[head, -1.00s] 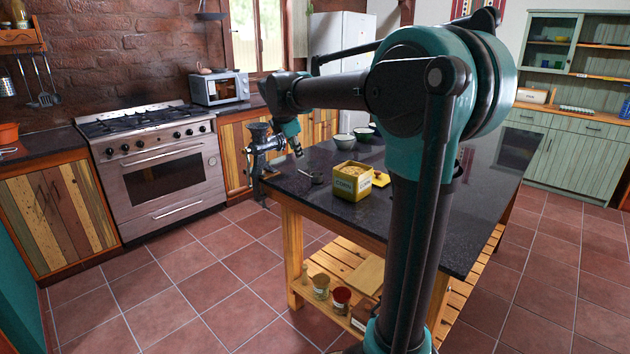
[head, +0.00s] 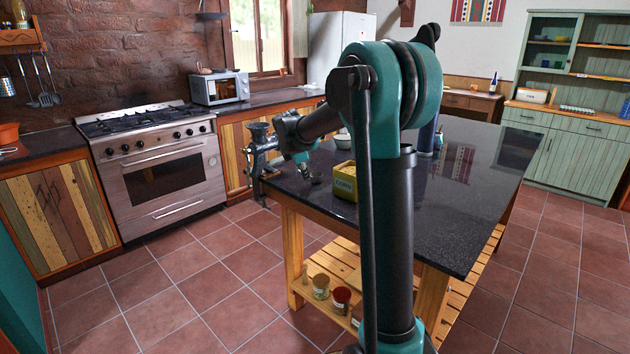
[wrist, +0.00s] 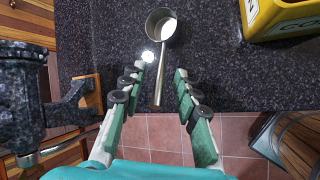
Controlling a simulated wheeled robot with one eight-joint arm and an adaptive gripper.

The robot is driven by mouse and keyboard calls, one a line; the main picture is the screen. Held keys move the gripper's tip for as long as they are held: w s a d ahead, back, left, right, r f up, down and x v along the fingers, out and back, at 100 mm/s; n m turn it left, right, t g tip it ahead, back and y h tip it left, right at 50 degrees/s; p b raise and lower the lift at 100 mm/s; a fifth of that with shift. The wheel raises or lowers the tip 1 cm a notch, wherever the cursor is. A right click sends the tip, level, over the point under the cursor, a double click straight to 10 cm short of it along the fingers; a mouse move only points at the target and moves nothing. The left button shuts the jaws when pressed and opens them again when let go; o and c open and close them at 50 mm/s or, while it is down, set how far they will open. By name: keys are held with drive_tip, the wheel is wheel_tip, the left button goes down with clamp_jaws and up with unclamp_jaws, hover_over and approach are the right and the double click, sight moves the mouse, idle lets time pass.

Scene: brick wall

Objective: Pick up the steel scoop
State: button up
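The steel scoop lies on the dark speckled island counter. In the wrist view its round bowl (wrist: 160,27) is at the top middle, and its thin handle (wrist: 157,90) points down towards the counter's near edge. My gripper (wrist: 160,70) is open, with one finger on each side of the handle. Neither finger visibly touches it, and the height above the counter is hard to tell. In the head view my gripper (head: 304,168) is over the island's left corner, right by the small scoop (head: 317,180), which it partly hides.
A yellow corn tin (head: 344,183) stands right of the scoop; its corner shows in the wrist view (wrist: 280,18). A metal grinder (head: 261,145) is clamped at the counter's left edge, left of my gripper in the wrist view (wrist: 20,95). Bowls behind the tin are mostly hidden.

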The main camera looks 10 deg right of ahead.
drive_tip(key=x, duration=0.2)
drive_tip(key=shift+w+f, duration=0.15)
drive_tip(key=shift+f, duration=0.1)
drive_tip(key=shift+c, duration=0.2)
clamp_jaws()
drive_tip(key=shift+r, duration=0.1)
wheel_tip(320, 180, up, 10)
drive_tip(key=shift+f, duration=0.1)
idle(0.4)
idle(0.5)
